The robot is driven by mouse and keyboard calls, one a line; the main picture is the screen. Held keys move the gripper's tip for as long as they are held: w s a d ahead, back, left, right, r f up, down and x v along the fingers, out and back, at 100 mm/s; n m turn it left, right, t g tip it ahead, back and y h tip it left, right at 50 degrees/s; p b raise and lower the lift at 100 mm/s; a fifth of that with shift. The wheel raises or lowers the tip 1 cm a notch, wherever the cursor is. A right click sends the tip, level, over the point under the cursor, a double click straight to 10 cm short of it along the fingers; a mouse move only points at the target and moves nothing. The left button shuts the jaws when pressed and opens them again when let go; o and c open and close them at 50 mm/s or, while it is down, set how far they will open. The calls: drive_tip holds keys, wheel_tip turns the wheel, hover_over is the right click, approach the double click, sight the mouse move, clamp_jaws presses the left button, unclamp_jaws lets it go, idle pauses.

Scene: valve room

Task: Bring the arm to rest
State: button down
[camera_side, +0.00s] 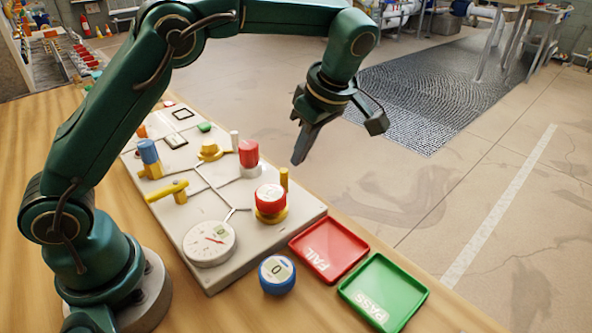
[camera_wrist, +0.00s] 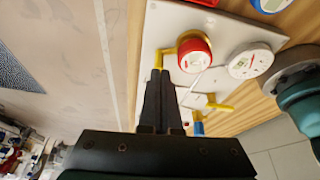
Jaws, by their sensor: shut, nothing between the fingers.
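My gripper (camera_side: 303,158) is shut and empty. In the side view it hangs in the air above and beyond the far edge of the white valve panel (camera_side: 229,257), fingers pointing down. In the wrist view the shut fingers (camera_wrist: 157,72) lie together, overlapping the panel (camera_wrist: 160,25) in the picture. A red-topped knob on a yellow base (camera_side: 270,200) stands on the panel; it also shows in the wrist view (camera_wrist: 194,52). My arm is bent above the panel and touches nothing that I can see.
The panel also bears a round gauge (camera_side: 209,243), a yellow lever valve (camera_side: 167,191), a blue cylinder (camera_side: 149,155) and a red cylinder (camera_side: 248,153). A blue round counter (camera_side: 277,275), a red FAIL tray (camera_side: 329,247) and a green PASS tray (camera_side: 384,291) are beside it.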

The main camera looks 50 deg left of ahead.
drive_tip(key=s+a+r+m+t+h, duration=0.2)
drive_tip(key=s+r+m+t, duration=0.1)
drive_tip(key=s+r, duration=0.6)
drive_tip(key=s+d+f+m+t+h, duration=0.1)
drive_tip(key=s+m, duration=0.3)
drive_tip(key=m, duration=0.4)
drive_tip(key=s+d+f+m+t+h, duration=0.1)
drive_tip(key=s+f+m, duration=0.3)
drive_tip(key=m, duration=0.4)
drive_tip(key=shift+s+d+t, duration=0.25)
drive_tip(key=shift+t, duration=0.25)
drive_tip(key=shift+f, duration=0.1)
